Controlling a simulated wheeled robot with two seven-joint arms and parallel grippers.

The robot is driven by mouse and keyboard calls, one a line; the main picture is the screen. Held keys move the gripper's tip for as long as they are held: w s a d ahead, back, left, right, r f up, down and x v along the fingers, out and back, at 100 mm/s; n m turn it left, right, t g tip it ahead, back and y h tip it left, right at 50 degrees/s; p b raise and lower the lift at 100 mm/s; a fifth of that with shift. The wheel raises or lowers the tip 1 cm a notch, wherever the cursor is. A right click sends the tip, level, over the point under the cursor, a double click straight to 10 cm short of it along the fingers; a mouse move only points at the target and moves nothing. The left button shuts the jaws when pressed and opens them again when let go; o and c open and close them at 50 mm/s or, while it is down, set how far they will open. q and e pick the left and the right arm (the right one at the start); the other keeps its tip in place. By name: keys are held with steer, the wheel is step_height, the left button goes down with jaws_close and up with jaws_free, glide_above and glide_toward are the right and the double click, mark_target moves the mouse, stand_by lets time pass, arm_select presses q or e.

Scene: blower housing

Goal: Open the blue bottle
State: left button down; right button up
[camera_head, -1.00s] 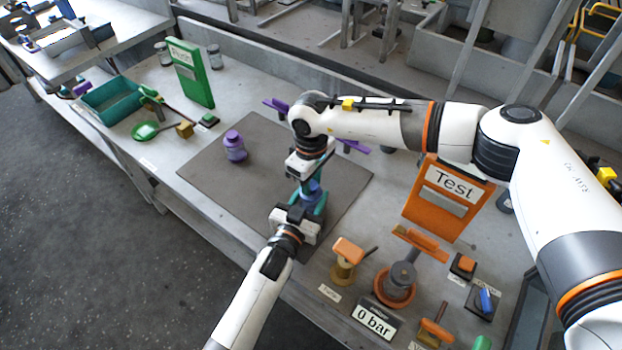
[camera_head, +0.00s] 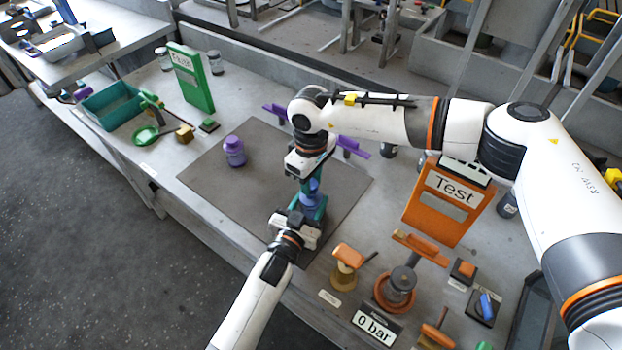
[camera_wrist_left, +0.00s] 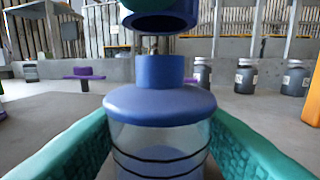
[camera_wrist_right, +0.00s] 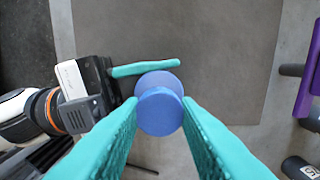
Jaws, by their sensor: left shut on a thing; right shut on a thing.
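The blue bottle (camera_head: 311,201) stands upright near the front edge of the grey mat, between my two grippers. My left gripper (camera_head: 308,214) is shut around its body; in the left wrist view the bottle (camera_wrist_left: 158,105) sits between the teal fingers. My right gripper (camera_head: 311,182) comes from above and is shut on the blue cap (camera_wrist_right: 160,110). In the left wrist view the cap (camera_wrist_left: 160,20) hangs above the bottle's neck with a visible gap, so cap and bottle are apart. In the head view the grippers partly hide both.
A purple bottle (camera_head: 234,151) stands on the grey mat (camera_head: 215,180) to the left. An orange Test panel (camera_head: 447,201), a gauge marked 0 bar (camera_head: 376,324) and orange-handled tools stand at right. A green panel (camera_head: 191,77) and teal bin (camera_head: 112,104) are at left.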

steer(key=shift+r, duration=2)
arm_select(q)
steer(key=c, duration=0.6)
jaws_free()
